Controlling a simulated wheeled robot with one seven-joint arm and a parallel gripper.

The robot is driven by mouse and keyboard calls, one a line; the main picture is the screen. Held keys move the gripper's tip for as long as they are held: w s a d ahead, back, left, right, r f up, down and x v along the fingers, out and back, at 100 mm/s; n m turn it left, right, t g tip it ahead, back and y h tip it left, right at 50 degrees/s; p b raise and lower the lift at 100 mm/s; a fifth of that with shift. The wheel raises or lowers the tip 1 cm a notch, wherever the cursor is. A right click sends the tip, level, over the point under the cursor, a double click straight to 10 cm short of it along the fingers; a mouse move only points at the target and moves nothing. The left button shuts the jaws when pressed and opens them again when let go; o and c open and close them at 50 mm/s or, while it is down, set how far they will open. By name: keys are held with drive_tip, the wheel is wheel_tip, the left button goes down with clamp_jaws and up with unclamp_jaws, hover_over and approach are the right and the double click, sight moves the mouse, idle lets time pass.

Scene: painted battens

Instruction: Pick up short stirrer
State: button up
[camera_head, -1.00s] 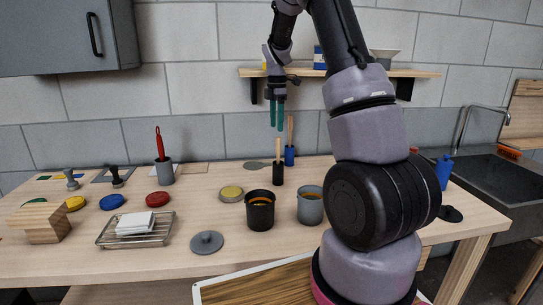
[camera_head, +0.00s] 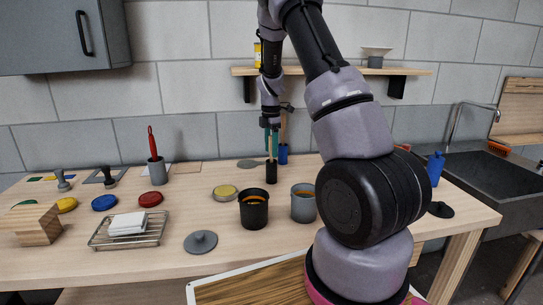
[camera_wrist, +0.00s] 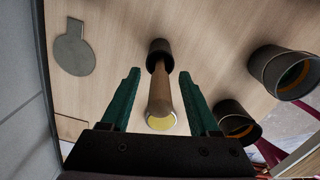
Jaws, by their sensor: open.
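A wooden stirrer (camera_head: 271,150) stands upright in a small black holder (camera_head: 271,174) near the back of the table. In the wrist view the stirrer (camera_wrist: 160,95) rises from the dark holder (camera_wrist: 158,50) toward me, between my fingers. My gripper (camera_head: 272,138) is open above the holder, its teal fingers pointing down. In the wrist view my gripper (camera_wrist: 160,88) has one finger on each side of the stirrer, with gaps visible. A second wooden stirrer (camera_head: 283,127) stands in a blue holder (camera_head: 283,155) just behind and partly hidden.
A black pot (camera_head: 254,212) and a grey pot (camera_head: 303,207) stand in front. A yellow-topped tin (camera_head: 225,192) is to the left. A red-handled tool (camera_head: 152,141) stands in a grey holder. A wall shelf (camera_head: 345,71) hangs behind my arm.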

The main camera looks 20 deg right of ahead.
drive_tip(key=shift+c, duration=0.3)
clamp_jaws()
drive_tip(key=shift+r, duration=0.1)
